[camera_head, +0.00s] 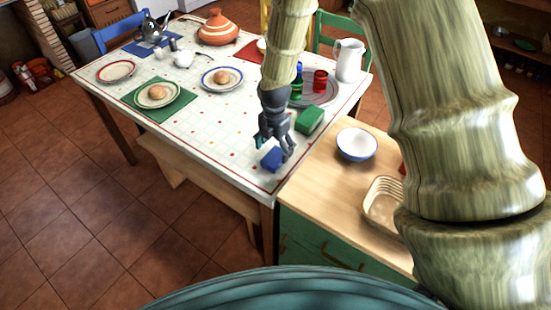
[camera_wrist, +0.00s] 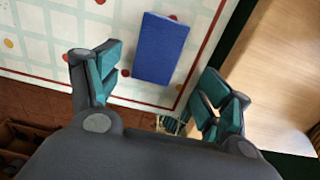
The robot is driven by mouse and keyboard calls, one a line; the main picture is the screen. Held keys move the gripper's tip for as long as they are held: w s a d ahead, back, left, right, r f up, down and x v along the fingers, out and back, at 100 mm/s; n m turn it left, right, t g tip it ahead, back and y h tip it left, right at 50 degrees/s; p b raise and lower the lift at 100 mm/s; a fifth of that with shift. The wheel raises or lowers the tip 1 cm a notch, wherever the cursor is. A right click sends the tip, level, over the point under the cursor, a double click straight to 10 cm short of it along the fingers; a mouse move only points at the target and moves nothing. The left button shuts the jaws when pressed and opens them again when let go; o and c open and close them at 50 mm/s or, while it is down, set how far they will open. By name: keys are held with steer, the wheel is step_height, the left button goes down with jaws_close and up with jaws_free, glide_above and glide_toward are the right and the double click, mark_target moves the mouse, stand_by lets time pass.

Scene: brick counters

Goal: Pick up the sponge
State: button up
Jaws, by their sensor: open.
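The blue sponge (camera_head: 271,159) lies flat on the white patterned tablecloth, near the corner of the table closest to me. It also shows in the wrist view (camera_wrist: 161,48) as a blue block, beyond and between my open fingers. My gripper (camera_head: 276,148) is over the table corner, pointing down just by the sponge. In the wrist view my gripper (camera_wrist: 162,86) has its two teal-padded fingers spread wide with nothing between the pads. I cannot tell the exact height of the fingers above the cloth.
A green block (camera_head: 309,121) lies just right of my gripper. Behind it a round tray (camera_head: 327,98) holds a green bottle and red cups. A white bowl (camera_head: 356,145) and a beige basket (camera_head: 381,207) stand on the wooden counter at right. Plates are at left.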

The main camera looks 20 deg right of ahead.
mark_target(275, 156)
steer(key=shift+w+f, duration=0.75)
steer(key=shift+f, duration=0.25)
steer(key=shift+s+d+f+p, duration=0.1)
steer(key=shift+s+f+p, duration=0.15)
steer(key=shift+f+p, duration=0.15)
steer(key=shift+s+d+f+p, duration=0.1)
steer(key=shift+s+f+p, duration=0.15)
steer(key=shift+f, duration=0.2)
steer(key=shift+w+f, duration=0.25)
steer(key=shift+f, duration=0.35)
steer(key=shift+w+f, duration=0.2)
steer(key=shift+f, duration=0.35)
steer(key=shift+s+r, duration=0.15)
steer(key=shift+s, duration=0.1)
steer(key=shift+w, duration=0.1)
steer(key=c, duration=1)
steer(key=shift+o, duration=0.2)
steer(key=shift+r, duration=0.1)
